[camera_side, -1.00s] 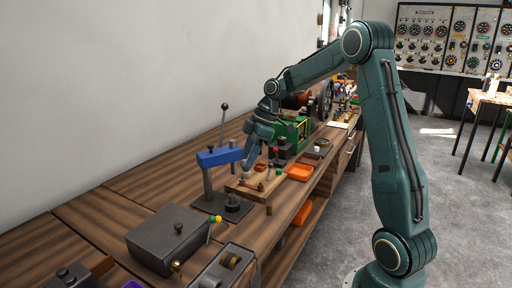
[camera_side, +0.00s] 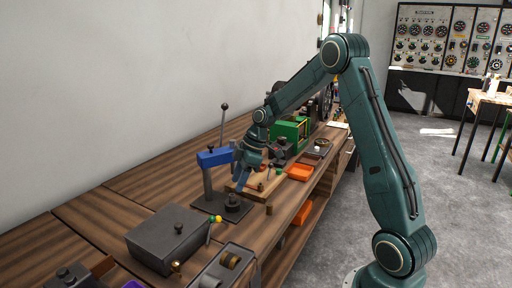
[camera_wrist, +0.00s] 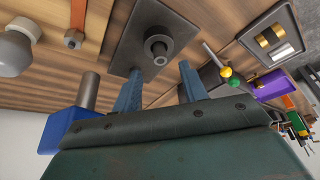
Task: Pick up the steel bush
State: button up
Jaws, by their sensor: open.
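A round dark grey steel piece with a hole in its top, which looks like the steel bush (camera_wrist: 157,46), stands on the square dark base plate (camera_wrist: 128,28) of the blue press. It also shows in the side view (camera_side: 233,204); I cannot tell where the bush ends and any seat under it begins. My gripper (camera_wrist: 160,68) is open, with its two blue fingers apart and nothing between them. In the side view my gripper (camera_side: 239,183) hangs above the bush, beside the press's blue head.
The blue press head (camera_side: 215,157) and its post stand close beside my gripper. A wooden board (camera_side: 262,186) and orange trays (camera_side: 300,172) lie behind. A grey lidded box (camera_side: 168,240) and yellow and green balls (camera_side: 215,218) are nearer the camera.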

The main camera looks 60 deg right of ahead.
aim_at(232, 195)
jog(key=shift+x, duration=2.4)
grip_shut()
